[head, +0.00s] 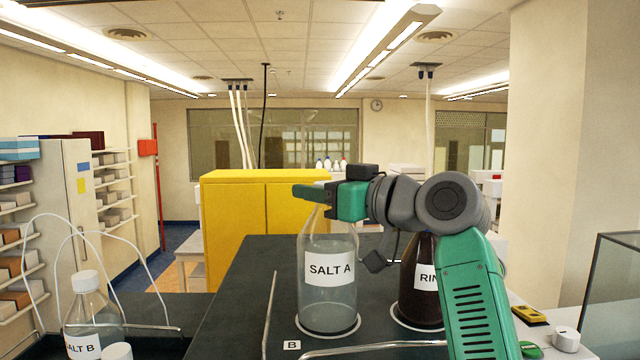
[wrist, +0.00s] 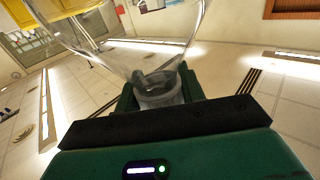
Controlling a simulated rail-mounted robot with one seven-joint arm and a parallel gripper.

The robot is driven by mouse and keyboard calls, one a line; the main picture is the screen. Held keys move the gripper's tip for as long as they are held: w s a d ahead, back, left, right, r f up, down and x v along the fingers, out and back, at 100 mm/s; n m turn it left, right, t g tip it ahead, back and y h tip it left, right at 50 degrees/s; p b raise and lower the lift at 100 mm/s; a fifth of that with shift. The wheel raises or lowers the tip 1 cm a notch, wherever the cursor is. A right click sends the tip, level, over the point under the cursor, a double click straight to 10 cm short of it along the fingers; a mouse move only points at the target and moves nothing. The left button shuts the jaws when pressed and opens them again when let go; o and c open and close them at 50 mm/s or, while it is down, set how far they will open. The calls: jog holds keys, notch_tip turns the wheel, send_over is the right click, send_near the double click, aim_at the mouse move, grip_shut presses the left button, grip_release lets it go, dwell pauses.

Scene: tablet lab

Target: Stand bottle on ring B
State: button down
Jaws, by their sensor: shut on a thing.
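A clear glass bottle labelled SALT A (head: 328,290) is upright over a white ring (head: 357,326) on the dark bench. A small label B (head: 291,345) lies just left of that ring. The bottle's base looks inside the ring's outline; I cannot tell whether it touches the bench. My gripper (head: 320,194) is shut on the bottle's neck from the right. In the wrist view the neck (wrist: 160,92) sits between the fingers, with the clear body (wrist: 125,50) beyond it.
A dark bottle (head: 417,285) stands on another white ring to the right, partly behind my arm. A SALT B bottle (head: 85,318) is at the lower left. A metal rail (head: 375,348) runs along the bench front. A yellow cabinet (head: 235,225) stands behind.

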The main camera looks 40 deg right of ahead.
jog(key=shift+r, duration=0.1)
jog(key=c, duration=0.9)
grip_release()
jog(key=shift+o, duration=0.2)
jog(key=s+d+b, duration=0.1)
jog(key=s+b, duration=0.2)
jog(key=s, duration=0.4)
jog(key=shift+s, duration=0.2)
